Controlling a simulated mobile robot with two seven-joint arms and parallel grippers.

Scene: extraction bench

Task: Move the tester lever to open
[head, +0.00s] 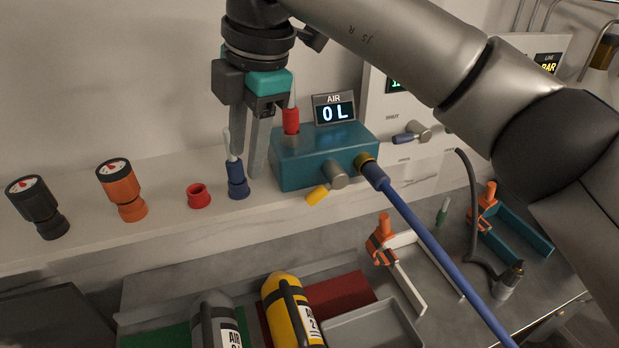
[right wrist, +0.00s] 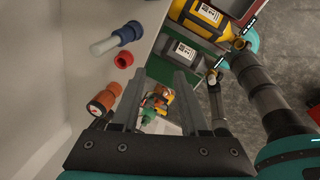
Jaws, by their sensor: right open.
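The teal tester box (head: 325,158) sits on the ledge with an AIR display (head: 334,109) reading 0 L. A short yellow lever (head: 318,194) sticks out from a grey pivot (head: 337,176) on its front, pointing down and left. My right gripper (head: 246,165) is left of the box, pointing down, its fingers apart and empty. It overlaps the blue fitting with a white tube (head: 237,186) in the head view; touching cannot be told. In the right wrist view the open fingers (right wrist: 158,100) show, but neither box nor lever.
A red fitting stands on the box. Left on the ledge are a red ring (head: 198,195), an orange gauge (head: 121,190) and a black gauge (head: 38,207). A blue hose (head: 428,240) runs from the box. Cylinders (head: 288,305) lie below.

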